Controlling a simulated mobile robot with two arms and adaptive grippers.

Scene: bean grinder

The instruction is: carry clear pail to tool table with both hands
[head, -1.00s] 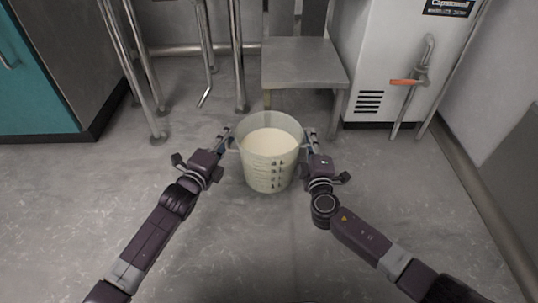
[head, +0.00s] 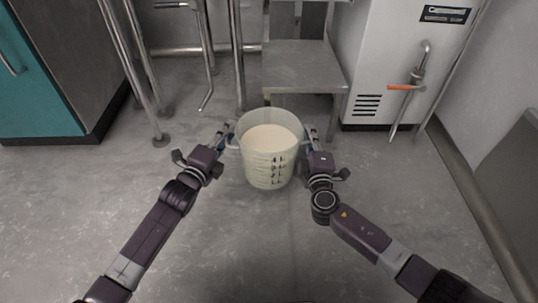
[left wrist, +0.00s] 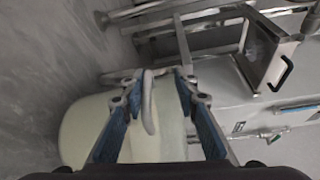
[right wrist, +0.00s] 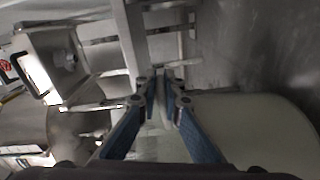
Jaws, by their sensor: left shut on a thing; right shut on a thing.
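The clear pail (head: 268,165) is a translucent bucket with dark measuring marks and a pale, cream-coloured content inside. It is upright between my two grippers in the head view. My left gripper (head: 228,136) is shut on the handle at the pail's left side; that handle (left wrist: 149,105) shows between the blue fingers in the left wrist view. My right gripper (head: 308,138) is shut on the handle at the right side. In the right wrist view the fingers (right wrist: 161,85) close on a thin edge, with the pail's pale wall (right wrist: 255,130) beside them. I cannot tell which surface is the tool table.
A low metal step or stool (head: 303,68) stands just behind the pail. Metal table legs (head: 237,60) are at the back left. A teal cabinet (head: 35,85) is at far left. A white machine with an orange-handled tap (head: 403,87) is at back right. The front floor is clear.

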